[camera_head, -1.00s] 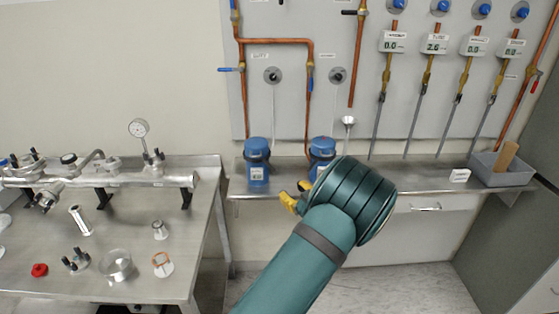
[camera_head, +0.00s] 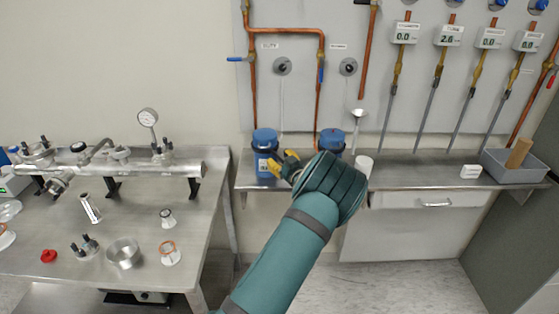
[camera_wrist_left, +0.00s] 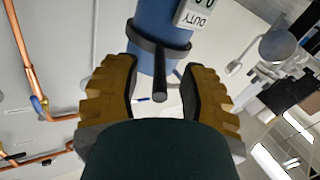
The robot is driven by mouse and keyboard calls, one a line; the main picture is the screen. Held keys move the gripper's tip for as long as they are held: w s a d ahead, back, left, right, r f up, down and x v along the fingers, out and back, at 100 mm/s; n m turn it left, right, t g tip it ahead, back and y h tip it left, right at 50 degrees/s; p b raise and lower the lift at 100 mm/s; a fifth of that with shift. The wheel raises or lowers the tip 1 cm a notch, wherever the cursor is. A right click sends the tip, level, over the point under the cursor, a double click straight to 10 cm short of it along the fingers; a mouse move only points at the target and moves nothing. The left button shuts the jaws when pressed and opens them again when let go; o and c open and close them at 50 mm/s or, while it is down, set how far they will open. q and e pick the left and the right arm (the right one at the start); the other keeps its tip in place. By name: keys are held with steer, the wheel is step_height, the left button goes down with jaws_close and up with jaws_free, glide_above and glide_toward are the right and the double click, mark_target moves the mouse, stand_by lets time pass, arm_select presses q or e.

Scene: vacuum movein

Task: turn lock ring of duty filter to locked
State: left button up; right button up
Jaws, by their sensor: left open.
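The duty filter (camera_head: 265,141) is the left of two blue canisters on the steel wall shelf. In the left wrist view the duty filter (camera_wrist_left: 165,22) shows a DUTY label and a dark lock ring (camera_wrist_left: 172,52) around it. A dark lever (camera_wrist_left: 160,85) sticks out from the ring towards my wrist. My left gripper (camera_head: 284,165) is open in front of the duty filter, partly covering its lower right side. Its yellow-brown fingers (camera_wrist_left: 158,88) stand on either side of the lever, with gaps visible. My right gripper is out of view.
A second blue canister (camera_head: 331,138) stands to the right, partly hidden by my arm. A white cup (camera_head: 364,165) and a grey bin (camera_head: 515,167) are also along the shelf. Copper pipes (camera_head: 287,31) run on the wall panel behind. A steel table (camera_head: 140,225) with fittings is at left.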

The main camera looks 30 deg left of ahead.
arm_select(q)
steer(key=shift+w+a, duration=0.15)
steer(key=shift+a, duration=0.05)
jaws_close()
